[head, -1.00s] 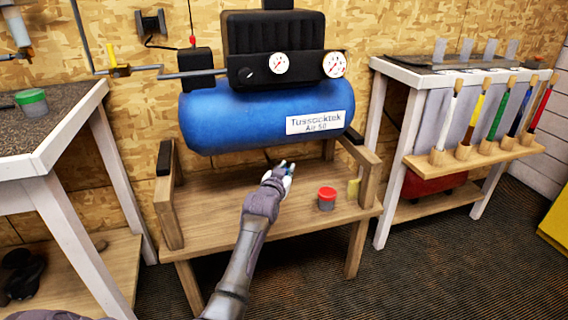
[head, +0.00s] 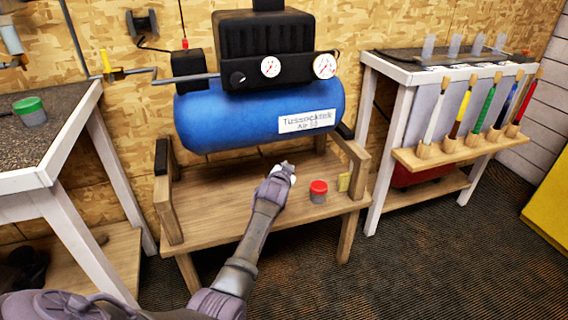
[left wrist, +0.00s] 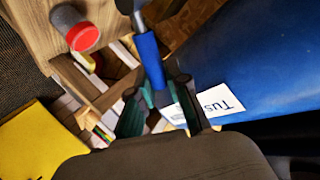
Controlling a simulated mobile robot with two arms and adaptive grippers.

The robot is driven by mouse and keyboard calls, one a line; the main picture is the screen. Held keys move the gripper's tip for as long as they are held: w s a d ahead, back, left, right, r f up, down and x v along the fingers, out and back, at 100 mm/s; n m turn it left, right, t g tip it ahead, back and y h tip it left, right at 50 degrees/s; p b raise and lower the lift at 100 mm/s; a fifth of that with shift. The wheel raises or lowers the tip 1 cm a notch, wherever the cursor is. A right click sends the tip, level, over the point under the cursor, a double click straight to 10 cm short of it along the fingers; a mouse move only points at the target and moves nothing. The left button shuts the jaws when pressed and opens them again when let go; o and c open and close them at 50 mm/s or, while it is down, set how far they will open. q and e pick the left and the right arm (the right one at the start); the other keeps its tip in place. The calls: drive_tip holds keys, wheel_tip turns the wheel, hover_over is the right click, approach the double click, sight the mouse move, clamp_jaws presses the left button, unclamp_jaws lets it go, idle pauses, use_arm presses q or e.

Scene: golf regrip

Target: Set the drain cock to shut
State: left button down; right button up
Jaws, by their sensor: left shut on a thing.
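The drain cock has a blue lever (left wrist: 148,58) on a metal stem, seen in the left wrist view. My left gripper (left wrist: 161,100) is shut on the lower end of this lever, with one finger on each side. In the head view my left gripper (head: 286,168) is just below the blue compressor tank (head: 235,125), above the wooden stand. The gripper hides the lever there. The tank's blue side (left wrist: 245,60) fills the right of the left wrist view. My right gripper is not in view.
Another bench (head: 45,180) with a green-lidded jar is at the left.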

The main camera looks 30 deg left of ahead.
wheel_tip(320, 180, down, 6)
drive_tip(key=p, duration=0.1)
use_arm(q)
wheel_tip(320, 180, down, 6)
drive_tip(key=w+d+m+g+y+b, duration=0.2)
drive_tip(key=m+g+y+b, duration=0.1)
drive_tip(key=m+g, duration=0.3)
drive_tip(key=shift+w, duration=0.15)
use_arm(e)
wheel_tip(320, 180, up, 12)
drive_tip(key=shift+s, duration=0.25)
use_arm(q)
drive_tip(key=shift+r, duration=0.1)
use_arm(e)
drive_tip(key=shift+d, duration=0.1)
use_arm(q)
drive_tip(key=c, duration=1.1)
unclamp_jaws()
drive_tip(key=v, duration=1.2)
drive_tip(key=shift+w+d, duration=0.1)
drive_tip(key=shift+d, duration=0.1)
